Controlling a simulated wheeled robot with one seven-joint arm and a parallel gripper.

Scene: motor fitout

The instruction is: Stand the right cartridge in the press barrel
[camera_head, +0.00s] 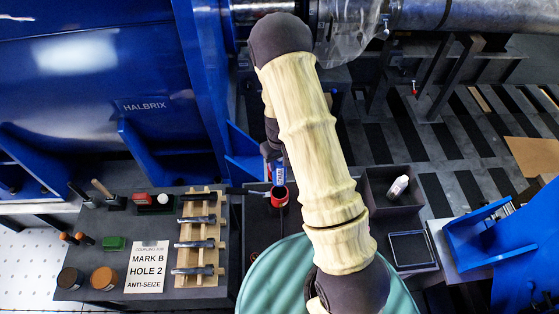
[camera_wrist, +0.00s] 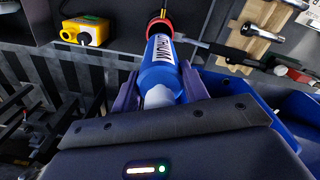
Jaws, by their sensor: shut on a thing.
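My gripper (camera_wrist: 160,82) is shut on a blue cartridge (camera_wrist: 160,62) with a white label, of which I read letters like "HIUM". A pale end of the cartridge faces the wrist camera. Its far end is at the red-rimmed press barrel (camera_wrist: 157,27); I cannot tell whether it has entered the barrel. In the head view the blue cartridge (camera_head: 278,176) shows just above the red rim of the barrel (camera_head: 279,194), and my arm hides most of the gripper. A sign (camera_head: 147,266) reads "COUPLING JOB MARK B HOLE 2 ANTI-SEIZE".
A wooden rack (camera_head: 184,266) with several metal tools stands on the left bench. A dark bin (camera_head: 376,193) holding a pale bottle-like item (camera_head: 398,187) is right of the barrel. A yellow box (camera_wrist: 86,31) lies left of it in the wrist view. A green drum (camera_head: 262,283) stands in front.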

